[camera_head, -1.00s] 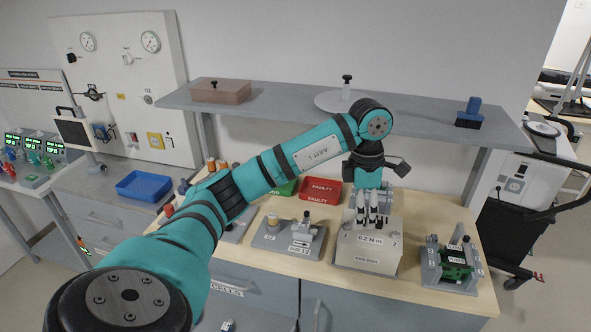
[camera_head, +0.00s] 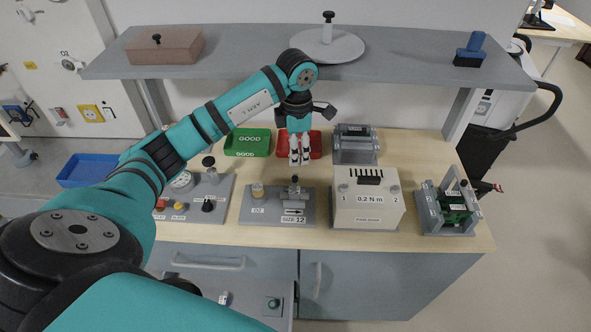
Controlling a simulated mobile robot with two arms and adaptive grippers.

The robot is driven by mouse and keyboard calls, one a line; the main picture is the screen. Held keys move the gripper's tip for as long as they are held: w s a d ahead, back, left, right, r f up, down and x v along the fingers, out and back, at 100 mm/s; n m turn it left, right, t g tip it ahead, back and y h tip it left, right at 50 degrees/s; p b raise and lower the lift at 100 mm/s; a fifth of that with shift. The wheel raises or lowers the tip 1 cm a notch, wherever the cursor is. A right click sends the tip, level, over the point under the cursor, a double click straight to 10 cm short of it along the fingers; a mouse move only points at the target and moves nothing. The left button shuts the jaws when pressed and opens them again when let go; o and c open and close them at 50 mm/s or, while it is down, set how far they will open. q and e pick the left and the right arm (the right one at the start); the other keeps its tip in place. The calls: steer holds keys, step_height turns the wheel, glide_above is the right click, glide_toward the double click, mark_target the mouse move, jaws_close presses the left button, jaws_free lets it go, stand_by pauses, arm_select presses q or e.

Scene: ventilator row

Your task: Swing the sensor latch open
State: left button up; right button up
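A grey plate (camera_head: 260,211) on the bench carries a small brass-coloured cylinder (camera_head: 257,191) beside an "O2" label. On its right is a small grey fixture with a dark-knobbed upright part (camera_head: 295,186), above a label with an arrow and "SIZE 12". This may be the sensor latch; its state is too small to tell. My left gripper (camera_head: 299,162) hangs fingers-down behind and above this fixture, in front of the red tray. Its fingers are close together with nothing visible between them; how far apart they are is unclear. My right gripper is out of view.
A white "0.2 N m" box (camera_head: 367,211) stands right of the plate, with a green-board fixture (camera_head: 452,209) beyond it. Green (camera_head: 249,142) and red (camera_head: 316,146) trays and a grey device (camera_head: 355,155) stand behind. A shelf (camera_head: 400,62) overhangs the bench's back.

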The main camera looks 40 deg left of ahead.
mark_target(295, 177)
arm_select(q)
steer(key=f, duration=0.2)
steer(key=f+p, duration=0.1)
steer(key=f, duration=0.2)
steer(key=shift+s+a+f+p, duration=0.2)
steer(key=shift+a+f+p, duration=0.1)
steer(key=shift+a, duration=0.05)
steer(key=f, duration=0.3)
steer(key=shift+w+d+f+p, duration=0.1)
steer(key=shift+d+p, duration=0.1)
steer(key=shift+p, duration=0.2)
steer(key=shift+a+f, duration=0.1)
steer(key=shift+f, duration=0.25)
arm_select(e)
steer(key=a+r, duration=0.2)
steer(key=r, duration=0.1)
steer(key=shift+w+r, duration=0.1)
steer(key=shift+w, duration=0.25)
arm_select(q)
steer(key=shift+c, duration=0.4)
steer(key=c, duration=0.7)
jaws_close()
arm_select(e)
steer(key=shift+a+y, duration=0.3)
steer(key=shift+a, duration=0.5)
